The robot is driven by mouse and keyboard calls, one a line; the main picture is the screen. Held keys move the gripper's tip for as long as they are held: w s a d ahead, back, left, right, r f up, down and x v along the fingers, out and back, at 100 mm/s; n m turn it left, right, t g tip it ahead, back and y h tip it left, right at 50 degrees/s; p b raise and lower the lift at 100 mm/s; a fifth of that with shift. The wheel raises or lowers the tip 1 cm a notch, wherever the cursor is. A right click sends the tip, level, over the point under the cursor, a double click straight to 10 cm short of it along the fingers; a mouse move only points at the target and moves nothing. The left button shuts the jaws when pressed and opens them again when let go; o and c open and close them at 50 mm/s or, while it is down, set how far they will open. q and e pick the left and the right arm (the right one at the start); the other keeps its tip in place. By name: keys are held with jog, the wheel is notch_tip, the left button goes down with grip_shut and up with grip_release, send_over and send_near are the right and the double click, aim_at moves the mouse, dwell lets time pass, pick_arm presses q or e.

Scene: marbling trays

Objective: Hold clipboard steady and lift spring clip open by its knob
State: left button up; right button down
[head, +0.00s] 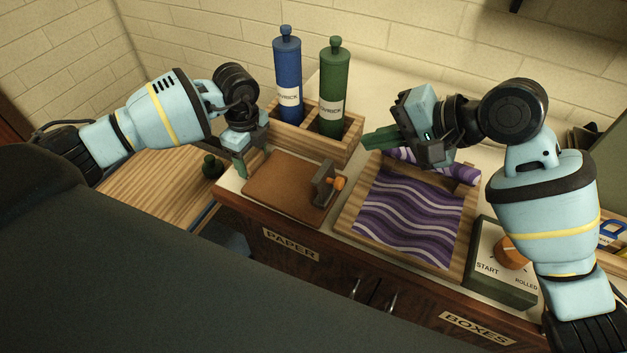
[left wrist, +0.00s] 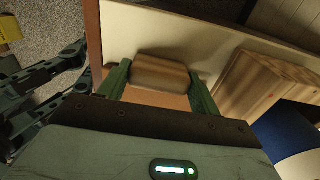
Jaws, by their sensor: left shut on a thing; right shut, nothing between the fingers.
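The brown clipboard (head: 280,188) lies flat on the counter. A grey spring clip (head: 323,187) with an orange knob (head: 339,183) is at its right end; I cannot tell whether the clip is raised. My left gripper (head: 241,165) is at the clipboard's left end. In the left wrist view its green fingers (left wrist: 160,85) are shut on a wooden block (left wrist: 160,72), which seems to be the clipboard's grip. Part of the brown board (left wrist: 165,101) shows beside it. My right gripper (head: 368,139) is shut and empty, above and to the right of the clip, apart from the knob.
A wooden rack (head: 343,151) with a blue bottle (head: 288,75) and a green bottle (head: 334,85) stands behind the clipboard. A wooden tray (head: 352,222) with purple wavy paper (head: 410,215) lies to its right. A control box (head: 493,280) with an orange dial (head: 512,252) is further right.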

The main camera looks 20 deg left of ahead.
pick_arm(q)
jog(key=o, duration=1.2)
jog(key=shift+c, duration=0.2)
notch_tip(320, 180, up, 12)
